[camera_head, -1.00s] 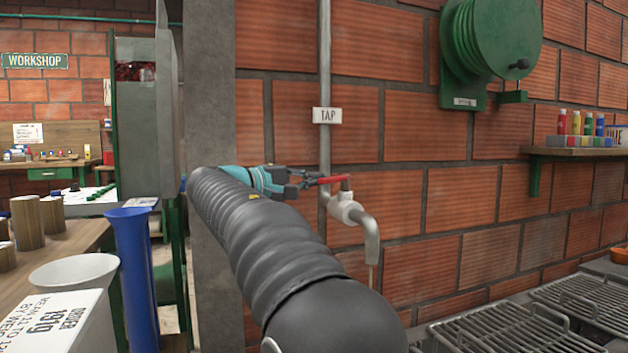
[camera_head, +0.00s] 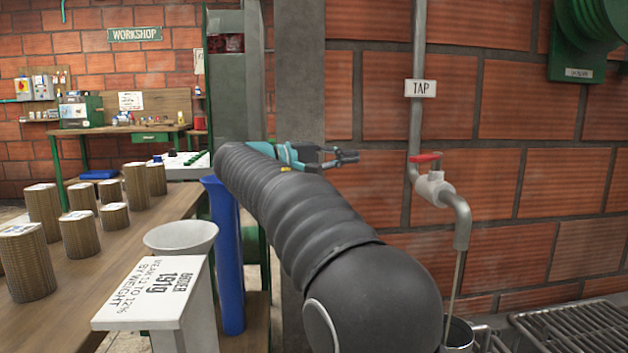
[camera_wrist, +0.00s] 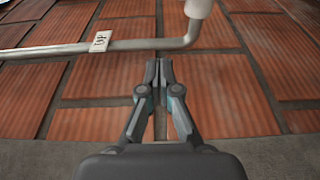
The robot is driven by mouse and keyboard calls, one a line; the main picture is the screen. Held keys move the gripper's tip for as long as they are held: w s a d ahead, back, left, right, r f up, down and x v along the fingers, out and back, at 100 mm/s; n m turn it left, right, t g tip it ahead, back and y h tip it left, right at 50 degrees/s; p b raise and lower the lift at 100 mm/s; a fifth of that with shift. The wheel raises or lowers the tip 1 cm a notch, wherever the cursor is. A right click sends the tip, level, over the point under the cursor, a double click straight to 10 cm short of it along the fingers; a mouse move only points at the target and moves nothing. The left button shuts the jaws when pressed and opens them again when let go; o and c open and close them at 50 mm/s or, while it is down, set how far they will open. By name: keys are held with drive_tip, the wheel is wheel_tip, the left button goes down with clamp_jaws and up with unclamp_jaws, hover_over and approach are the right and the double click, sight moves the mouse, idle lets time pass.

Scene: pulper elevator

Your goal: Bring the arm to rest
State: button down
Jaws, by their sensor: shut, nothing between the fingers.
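My arm (camera_head: 300,215) reaches forward from the lower right of the head view, in a grey ribbed sleeve. My gripper (camera_head: 352,157) is at its far end, shut and empty, in front of the brick wall and left of the tap. In the wrist view my gripper (camera_wrist: 160,68) shows its fingertips together with nothing between them. The tap (camera_head: 436,187) has a red lever handle and stands apart from my gripper. A thin stream falls from its spout into a metal vessel (camera_head: 458,335), partly hidden by my arm.
A grey pillar (camera_head: 300,70) stands behind my arm. Metal racks (camera_head: 575,335) lie at lower right.

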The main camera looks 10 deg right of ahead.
drive_tip(key=w+a+f+n+t+y, duration=0.2)
drive_tip(key=w+f+n+y, duration=0.15)
drive_tip(key=f, duration=0.65)
drive_tip(key=s+a+f+y, duration=0.1)
drive_tip(key=s+f+y, duration=0.45)
drive_tip(key=f, duration=0.55)
drive_tip(key=s+a+f+m+g+y+p, duration=0.15)
drive_tip(key=s+f+y, duration=0.25)
drive_tip(key=s, duration=0.6)
drive_tip(key=s+a+f+m+t+y+p, duration=0.1)
drive_tip(key=s+a+f+y, duration=0.3)
drive_tip(key=s, duration=0.6)
drive_tip(key=s+d+r+m+t+p, duration=0.1)
drive_tip(key=s+d+m+p, duration=0.1)
drive_tip(key=s, duration=0.9)
drive_tip(key=shift+d+r+m+y, duration=0.15)
drive_tip(key=shift+d+m+y, duration=0.15)
drive_tip(key=shift+m+y, duration=0.1)
idle(2.4)
